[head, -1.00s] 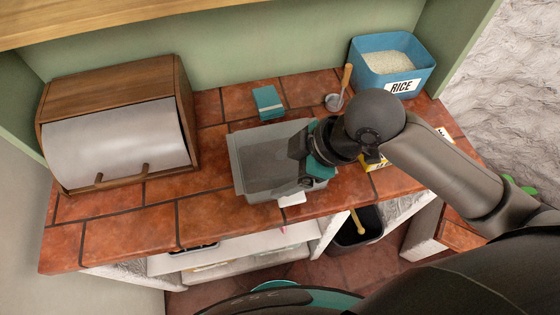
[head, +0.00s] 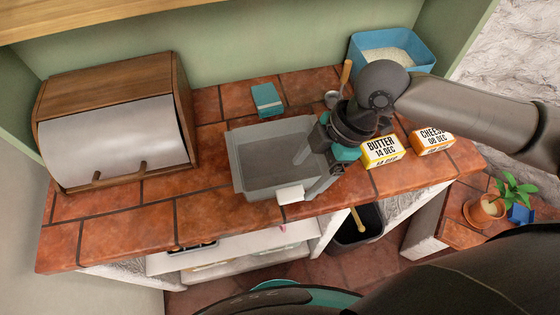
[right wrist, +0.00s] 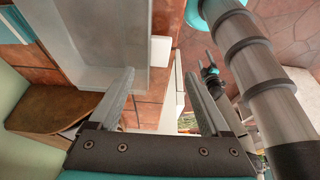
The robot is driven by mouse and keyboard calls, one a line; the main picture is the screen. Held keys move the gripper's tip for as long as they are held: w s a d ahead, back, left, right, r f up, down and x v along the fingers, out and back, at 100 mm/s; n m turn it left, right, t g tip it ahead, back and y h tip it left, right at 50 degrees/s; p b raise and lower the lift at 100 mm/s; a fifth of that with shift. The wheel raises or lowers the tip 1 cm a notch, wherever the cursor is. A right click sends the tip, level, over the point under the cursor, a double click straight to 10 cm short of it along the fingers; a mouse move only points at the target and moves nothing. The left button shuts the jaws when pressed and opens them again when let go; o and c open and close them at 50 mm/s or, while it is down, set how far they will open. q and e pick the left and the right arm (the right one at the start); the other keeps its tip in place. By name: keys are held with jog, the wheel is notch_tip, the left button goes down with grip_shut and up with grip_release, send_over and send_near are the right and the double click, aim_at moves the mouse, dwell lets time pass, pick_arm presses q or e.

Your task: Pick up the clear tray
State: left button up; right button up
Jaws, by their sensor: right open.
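The clear tray (head: 239,165) is a see-through grey, open-topped tray lying on the tiled counter, right of the bread box. A small white piece (head: 290,194) sits at its front right corner. My right gripper (head: 308,172) is open and empty at the tray's right end. One finger reaches over the tray's right part and the other is near its front right corner. In the right wrist view, the tray (right wrist: 125,62) lies at upper left, past the fingertips (right wrist: 158,74). I cannot tell whether the rim is between the fingers.
A wooden bread box (head: 110,85) stands at left. A teal box (head: 267,98) lies behind the tray. The butter box (head: 381,152) and cheese box (head: 432,140) stand right of my gripper, the blue rice bin (head: 420,50) behind. Counter left of the tray is clear.

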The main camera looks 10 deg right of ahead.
aim_at(288, 193)
jog(key=x, duration=0.8)
jog(key=shift+d+b, duration=0.1)
jog(key=shift+b, duration=0.3)
jog(key=shift+w, duration=0.1)
grip_shut()
